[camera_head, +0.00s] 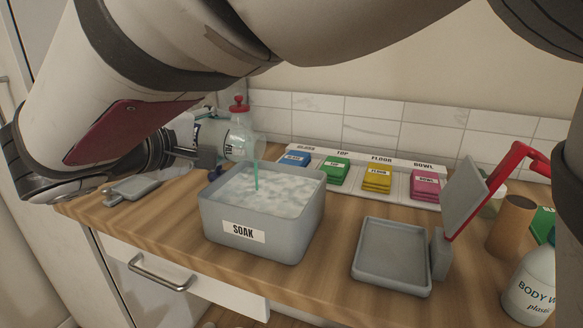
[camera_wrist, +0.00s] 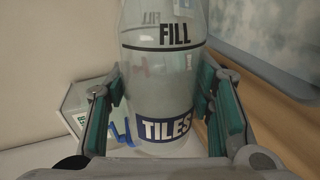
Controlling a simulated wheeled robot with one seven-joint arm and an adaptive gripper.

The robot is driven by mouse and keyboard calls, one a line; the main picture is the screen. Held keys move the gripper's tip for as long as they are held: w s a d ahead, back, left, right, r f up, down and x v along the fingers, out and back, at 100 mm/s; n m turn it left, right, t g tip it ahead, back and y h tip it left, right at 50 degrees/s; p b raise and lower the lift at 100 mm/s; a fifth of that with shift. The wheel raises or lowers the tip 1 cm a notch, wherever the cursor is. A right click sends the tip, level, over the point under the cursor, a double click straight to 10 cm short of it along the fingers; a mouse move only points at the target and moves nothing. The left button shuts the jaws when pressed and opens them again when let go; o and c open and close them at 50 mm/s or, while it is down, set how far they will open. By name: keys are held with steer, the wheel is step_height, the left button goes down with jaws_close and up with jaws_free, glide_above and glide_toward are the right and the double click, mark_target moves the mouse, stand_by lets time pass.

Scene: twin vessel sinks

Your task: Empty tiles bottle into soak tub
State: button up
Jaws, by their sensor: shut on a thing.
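The tiles bottle (camera_head: 241,146) is clear, with a FILL line, and is tipped nearly on its side above the soak tub's back edge. A thin teal stream (camera_head: 256,178) falls from its mouth into the tub. The soak tub (camera_head: 262,247) is a grey box labelled SOAK, with pale, foamy-looking liquid in it. My gripper (camera_wrist: 165,108) is shut around the bottle (camera_wrist: 160,80), with a teal-padded finger on each side. The blue TILES label shows between the fingers in the wrist view. In the head view my arm partly hides the gripper and the bottle's base.
A red-topped bottle (camera_head: 239,104) stands behind the tiles bottle. A rack (camera_head: 399,187) of coloured cloths lies along the wall. A grey tray (camera_head: 391,282), a red-handled tool (camera_head: 470,195), a cardboard tube (camera_head: 511,226) and a body wash bottle (camera_head: 533,285) are on the right.

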steer(key=shift+s+d+m+b, duration=0.15)
steer(key=shift+m+b, duration=0.25)
steer(key=shift+b, duration=0.75)
